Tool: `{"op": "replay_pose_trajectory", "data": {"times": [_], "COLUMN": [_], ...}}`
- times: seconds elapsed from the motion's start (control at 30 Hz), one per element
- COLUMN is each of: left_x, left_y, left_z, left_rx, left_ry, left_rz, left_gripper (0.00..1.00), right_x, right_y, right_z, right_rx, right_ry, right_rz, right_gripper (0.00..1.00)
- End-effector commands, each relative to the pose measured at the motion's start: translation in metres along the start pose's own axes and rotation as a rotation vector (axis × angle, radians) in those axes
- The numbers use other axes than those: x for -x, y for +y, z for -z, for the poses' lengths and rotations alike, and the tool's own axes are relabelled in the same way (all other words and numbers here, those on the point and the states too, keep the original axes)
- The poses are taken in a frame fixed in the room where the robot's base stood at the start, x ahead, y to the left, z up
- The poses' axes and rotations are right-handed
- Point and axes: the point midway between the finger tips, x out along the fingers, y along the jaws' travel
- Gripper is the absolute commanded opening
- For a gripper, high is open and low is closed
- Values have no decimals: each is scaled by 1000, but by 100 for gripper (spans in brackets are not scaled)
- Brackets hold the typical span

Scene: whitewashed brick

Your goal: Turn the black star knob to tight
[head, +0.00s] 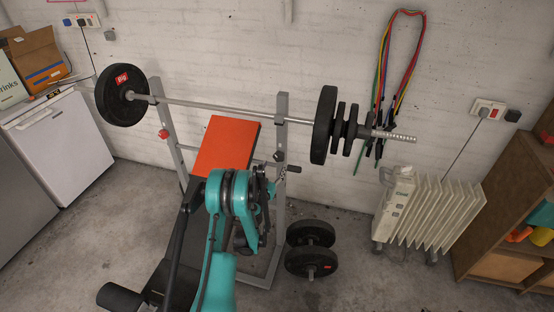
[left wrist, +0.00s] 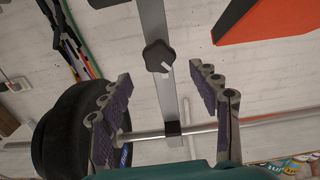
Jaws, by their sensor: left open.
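The black star knob (left wrist: 158,56) sits on the grey upright (left wrist: 152,18) of the bench rack. A short white mark on it points down and right in the left wrist view. In the head view the knob (head: 279,156) is small and dark on the right upright. My left gripper (left wrist: 159,76) is open and empty, with one finger on each side of the knob's line; the fingers look apart from it. In the head view the left gripper (head: 267,184) is just below the knob, partly hidden by my own wrist. My right gripper is not in view.
A barbell (head: 222,106) rests across the rack, with black plates (head: 323,125) to the right. A red bench pad (head: 226,145) is left of the knob. A heater (head: 437,212) stands at right. Floor between is clear.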

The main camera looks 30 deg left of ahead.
Motion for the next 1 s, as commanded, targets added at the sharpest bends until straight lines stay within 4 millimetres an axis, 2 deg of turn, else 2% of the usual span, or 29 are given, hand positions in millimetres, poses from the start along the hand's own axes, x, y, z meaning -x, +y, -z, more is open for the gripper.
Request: {"op": "replay_pose_trajectory", "data": {"times": [0.4,0.57,0.8,1.0], "left_x": [-62,-72,-72,-72], "left_y": [0,0,0,0], "left_z": [-4,-3,-2,-2], "left_rx": [0,0,0,0], "left_ry": [0,0,0,0], "left_rz": [1,1,1,1], "left_gripper": [62,62,62,11], "right_x": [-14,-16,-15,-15], "right_y": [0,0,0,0], "right_z": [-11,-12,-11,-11], "right_rx": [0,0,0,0], "right_ry": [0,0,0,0], "right_rz": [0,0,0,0], "right_gripper": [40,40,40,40]}}
